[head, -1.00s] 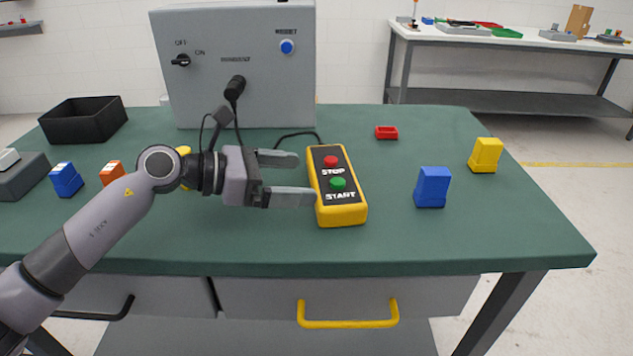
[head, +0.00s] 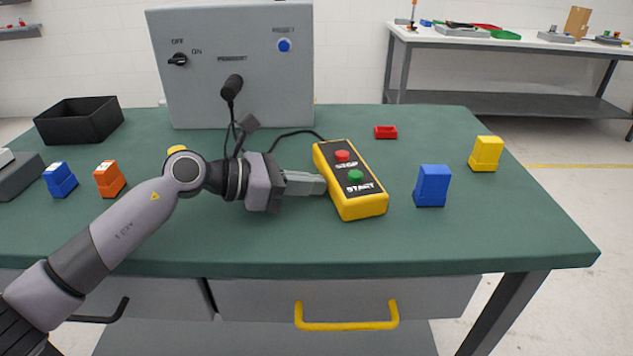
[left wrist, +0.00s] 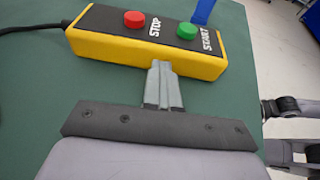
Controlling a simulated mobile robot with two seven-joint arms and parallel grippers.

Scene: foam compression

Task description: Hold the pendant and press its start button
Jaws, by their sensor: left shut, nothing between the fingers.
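The pendant (head: 350,178) is a yellow box with a black face, a red STOP button (head: 342,156) and a green START button (head: 355,176). It lies on the green table, turned slightly, with its cable running back to the grey control box. My left gripper (head: 322,184) is shut and empty, its fingertips at the pendant's left side. In the left wrist view the closed fingers (left wrist: 162,68) meet or nearly meet the yellow side wall, below the face, between the two buttons. The green button (left wrist: 187,30) is uncovered. My right gripper is not in the head view.
The grey control box (head: 240,90) stands behind, with a knob and a blue button. A blue block (head: 432,186) stands right of the pendant, a yellow block (head: 485,154) farther right. The table's front is clear.

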